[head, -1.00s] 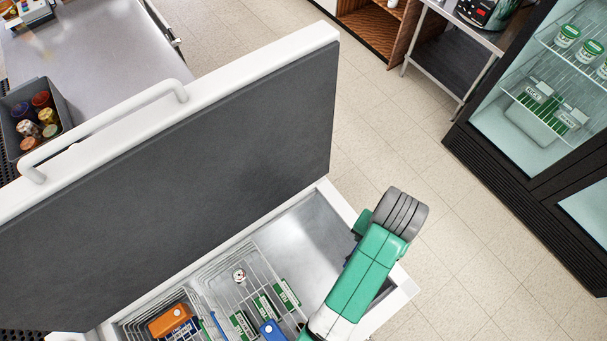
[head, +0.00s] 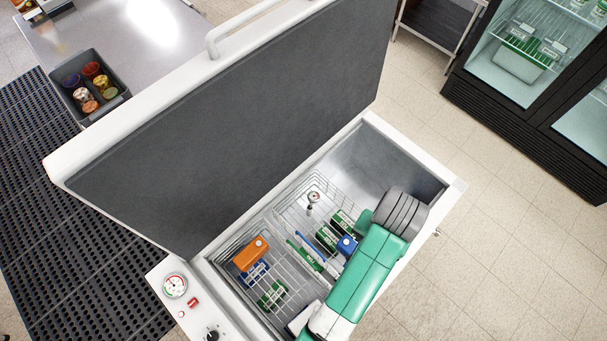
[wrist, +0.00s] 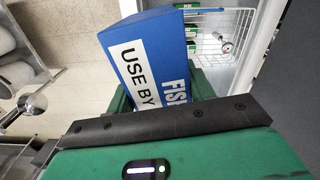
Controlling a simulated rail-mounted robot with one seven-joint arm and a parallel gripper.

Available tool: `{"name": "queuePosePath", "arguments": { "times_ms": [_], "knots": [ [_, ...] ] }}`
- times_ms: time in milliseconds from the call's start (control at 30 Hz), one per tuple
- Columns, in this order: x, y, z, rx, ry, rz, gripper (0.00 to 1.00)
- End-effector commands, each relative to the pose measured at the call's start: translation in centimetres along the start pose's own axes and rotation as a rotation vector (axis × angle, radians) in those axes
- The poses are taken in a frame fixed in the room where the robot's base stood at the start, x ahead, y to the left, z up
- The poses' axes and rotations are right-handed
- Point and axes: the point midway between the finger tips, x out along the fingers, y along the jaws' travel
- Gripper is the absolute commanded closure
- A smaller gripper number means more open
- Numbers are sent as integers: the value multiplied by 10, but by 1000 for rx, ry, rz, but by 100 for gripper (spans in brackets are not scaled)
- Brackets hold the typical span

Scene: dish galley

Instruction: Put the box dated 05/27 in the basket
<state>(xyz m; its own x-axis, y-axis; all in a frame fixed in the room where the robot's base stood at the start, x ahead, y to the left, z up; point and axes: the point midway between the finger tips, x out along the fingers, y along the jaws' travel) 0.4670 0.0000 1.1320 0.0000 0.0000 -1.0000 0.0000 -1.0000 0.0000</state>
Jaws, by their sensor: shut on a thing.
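In the wrist view my gripper (wrist: 160,92) is shut on a blue box (wrist: 152,62) with a white band reading "USE BY" and white "FISH" lettering. Its date is not readable. In the head view my green arm reaches over the open chest freezer's right side; the fingers cannot be made out. Two wire baskets sit in the freezer. The left basket (head: 226,254) holds an orange box (head: 251,254), a blue box (head: 254,273) and a green box (head: 273,295). No dates are legible there.
The raised freezer lid (head: 235,120) stands behind the baskets. A dial thermometer (head: 313,197) is in the right basket. A glass-door fridge (head: 520,85) and a grey bin of jars (head: 92,90) stand apart.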

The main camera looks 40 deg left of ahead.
Motion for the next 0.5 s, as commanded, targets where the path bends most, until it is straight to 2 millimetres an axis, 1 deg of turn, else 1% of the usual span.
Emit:
{"name": "queuePosePath", "arguments": {
  "times_ms": [233,333,467,500],
  "knots": [
    [48,-31,12,15,0,0,85],
    [74,-48,20,26,-1,0,85],
    [120,-77,38,44,-1,-1,85],
    [138,-88,45,51,-2,0,85]
  ]
}}
